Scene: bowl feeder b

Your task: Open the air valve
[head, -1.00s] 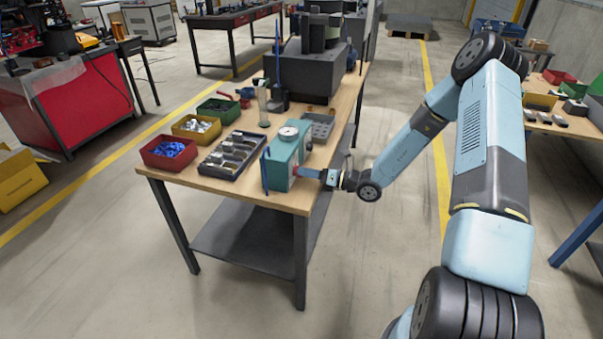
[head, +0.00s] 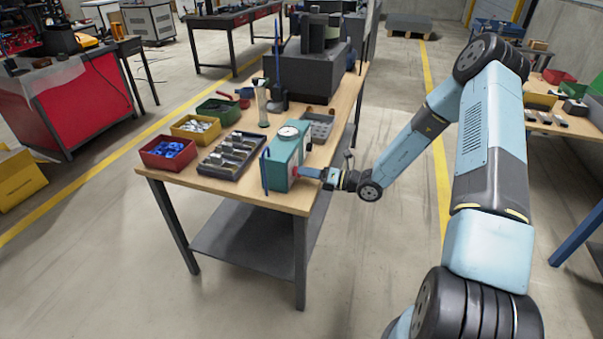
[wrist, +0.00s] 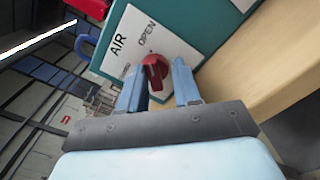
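The air valve is a red knob (wrist: 154,70) on a white plate (wrist: 138,40) marked AIR and OPEN, fixed to the side of a teal box (head: 284,164). My gripper (wrist: 158,82) is at the knob in the wrist view, with one blue finger on each side of it. The fingers are apart with the knob between their tips; I cannot tell whether both touch it. In the head view my gripper (head: 305,173) meets the right side of the box, and the knob is mostly hidden there.
The box stands at the front edge of a wooden table (head: 215,187). A dark compartment tray (head: 222,172), a red bin (head: 152,160), a yellow bin (head: 180,133) and a green bin (head: 207,112) are left of it.

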